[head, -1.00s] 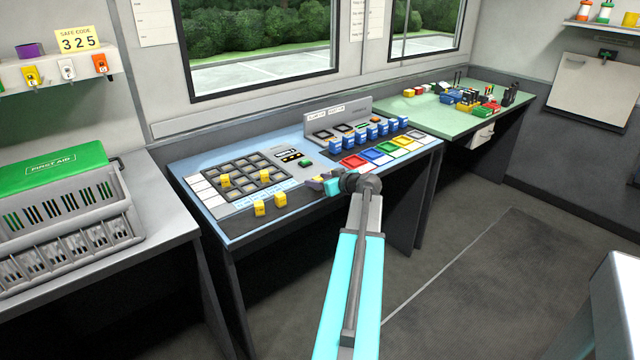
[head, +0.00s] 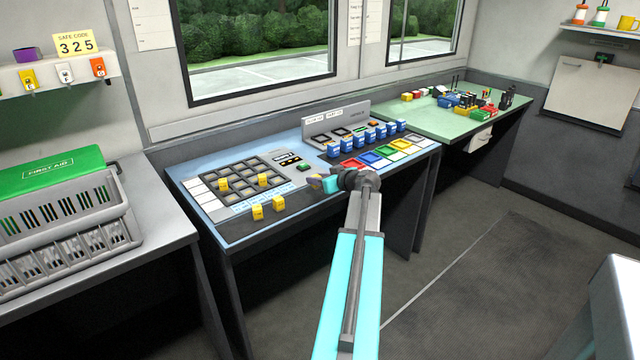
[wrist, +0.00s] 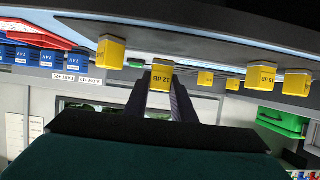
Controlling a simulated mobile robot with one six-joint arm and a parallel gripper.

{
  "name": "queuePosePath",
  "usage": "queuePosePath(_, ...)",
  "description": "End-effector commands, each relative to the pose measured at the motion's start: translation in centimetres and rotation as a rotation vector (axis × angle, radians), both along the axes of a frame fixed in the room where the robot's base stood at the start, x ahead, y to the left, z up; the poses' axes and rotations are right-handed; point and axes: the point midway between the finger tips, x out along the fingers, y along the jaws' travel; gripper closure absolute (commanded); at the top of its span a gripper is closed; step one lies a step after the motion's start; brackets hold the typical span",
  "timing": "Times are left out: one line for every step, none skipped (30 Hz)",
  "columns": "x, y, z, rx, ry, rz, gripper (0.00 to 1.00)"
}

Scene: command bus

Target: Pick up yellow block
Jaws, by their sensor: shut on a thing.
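My gripper (head: 318,182) is over the front edge of the blue desk in the head view, right of the yellow blocks. In the wrist view its dark fingers (wrist: 163,92) are shut on a yellow block (wrist: 161,76) with a dark printed label. Other yellow blocks stand on the desk: two at the front, one left (head: 257,212) and one right (head: 278,203), and two on the dark key grid (head: 223,184) (head: 263,180). Several yellow blocks also show in the wrist view, including one close by at upper left (wrist: 110,52). The gap below the held block is unclear.
A row of blue blocks (head: 359,139) and coloured squares (head: 384,152) lie on the desk's right side. A low grey panel (head: 337,117) stands behind them. A grey crate with a green first aid box (head: 50,170) is on the left table. The floor at right is mostly clear.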

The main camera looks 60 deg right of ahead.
Motion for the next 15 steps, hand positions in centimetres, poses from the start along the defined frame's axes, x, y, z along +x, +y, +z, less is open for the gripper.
queuePosePath(0.0,0.0,0.6,-0.002,0.0,0.001,0.99)
queuePosePath(0.0,0.0,0.9,-0.002,-0.001,0.002,0.99)
queuePosePath(0.0,0.0,1.5,-0.002,-0.001,0.002,0.99)
queuePosePath(-0.6,0.1,1.4,-0.001,-0.001,-0.001,0.99)
queuePosePath(-1.3,0.1,1.4,0.0,-0.001,-0.002,0.99)
queuePosePath(-2.1,0.2,1.4,0.0,-0.001,-0.002,0.99)
queuePosePath(-2.8,0.3,1.4,0.0,0.0,-0.002,0.99)
queuePosePath(-3.4,0.3,1.5,0.0,0.0,-0.003,0.99)
queuePosePath(-4.2,0.3,1.6,0.0,0.0,-0.003,0.99)
queuePosePath(-4.9,0.4,1.6,0.0,0.0,-0.003,0.99)
queuePosePath(-5.6,0.4,1.7,0.0,0.0,-0.003,0.99)
queuePosePath(-6.5,0.4,1.8,-0.001,-0.001,-0.003,0.99)
queuePosePath(-7.2,0.5,1.9,-0.001,-0.001,-0.003,0.99)
queuePosePath(-7.9,0.5,2.0,-0.001,-0.001,-0.003,0.99)
queuePosePath(-8.8,0.6,2.0,-0.001,-0.001,-0.003,0.99)
